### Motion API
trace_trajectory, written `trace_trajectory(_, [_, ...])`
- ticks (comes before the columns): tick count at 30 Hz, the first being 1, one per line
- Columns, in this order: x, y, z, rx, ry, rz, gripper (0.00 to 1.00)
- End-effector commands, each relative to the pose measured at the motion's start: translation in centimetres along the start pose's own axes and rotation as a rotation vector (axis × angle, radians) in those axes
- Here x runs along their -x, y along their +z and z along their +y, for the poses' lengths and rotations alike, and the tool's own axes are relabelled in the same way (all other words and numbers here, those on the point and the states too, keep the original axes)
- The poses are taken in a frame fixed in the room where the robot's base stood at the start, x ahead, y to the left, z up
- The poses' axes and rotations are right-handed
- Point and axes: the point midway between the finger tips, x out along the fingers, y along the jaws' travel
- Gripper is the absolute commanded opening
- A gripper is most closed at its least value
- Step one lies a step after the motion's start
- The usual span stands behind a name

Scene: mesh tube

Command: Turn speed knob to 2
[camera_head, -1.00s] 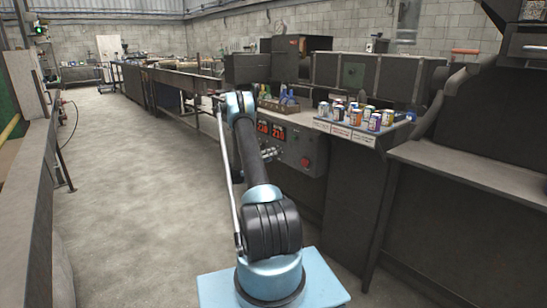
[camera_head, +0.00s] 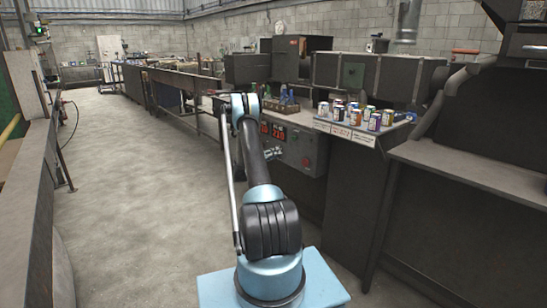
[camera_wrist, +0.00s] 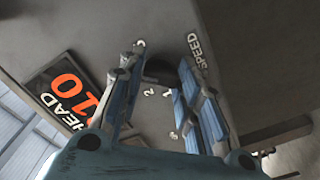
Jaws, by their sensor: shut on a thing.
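The speed knob (camera_wrist: 159,68) shows in the wrist view as a dark round piece on the grey panel, beside the white word SPEED (camera_wrist: 194,50). Small white dial numbers surround it, and the one below it (camera_wrist: 148,92) looks like a 2. My gripper (camera_wrist: 160,72) has its two blue-and-grey fingers on either side of the knob and is shut on it. The fingers hide the knob's sides, and I cannot make out its pointer.
In the wrist view a display (camera_wrist: 65,93) with orange digits and the word HEAD lies left of the fingers. In the head view the control panel (camera_head: 318,149) carries a red button (camera_head: 306,162). Several cans (camera_head: 374,121) stand on a ledge at right.

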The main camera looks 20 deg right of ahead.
Motion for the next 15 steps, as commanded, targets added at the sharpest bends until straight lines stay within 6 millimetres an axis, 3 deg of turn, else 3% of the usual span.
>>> trace_trajectory(8, [0.00,-0.02,-0.14,0.041,-0.004,0.003,0.08])
trace_trajectory(15, [-0.05,-0.04,-0.16,0.182,-0.005,0.004,0.08])
